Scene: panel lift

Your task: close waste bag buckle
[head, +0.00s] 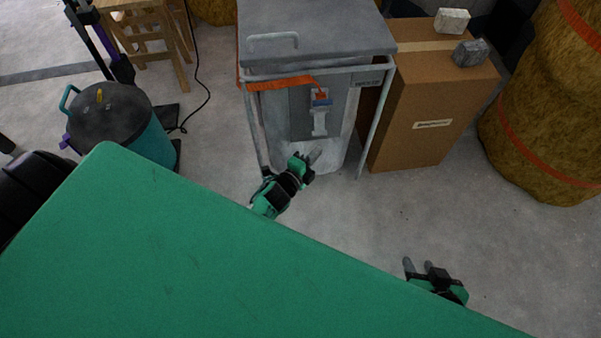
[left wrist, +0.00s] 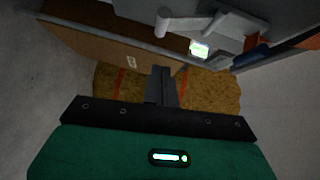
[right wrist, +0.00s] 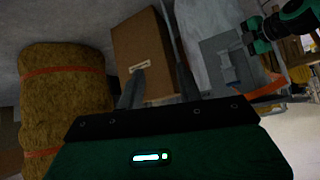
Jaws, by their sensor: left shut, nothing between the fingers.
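The grey waste bag (head: 275,130) hangs in a metal frame under a grey lid. An orange strap (head: 280,84) runs across its upper front to a small blue and orange buckle part (head: 321,97). Below that, a pale grey buckle piece (head: 320,124) hangs on a dark grey panel. I cannot tell whether the two parts touch. My left gripper (head: 312,158) is shut and empty, just below the pale piece and apart from it; its closed fingers show in the left wrist view (left wrist: 160,72). My right gripper (head: 419,267) is open and empty, lower right, away from the bag.
A cardboard box (head: 425,125) stands right of the bag, with two stone-like blocks on top. Strapped straw-like bales (head: 545,110) stand at far right. A teal bucket (head: 150,140) is at left. A green surface (head: 190,260) fills the foreground. Floor before the box is clear.

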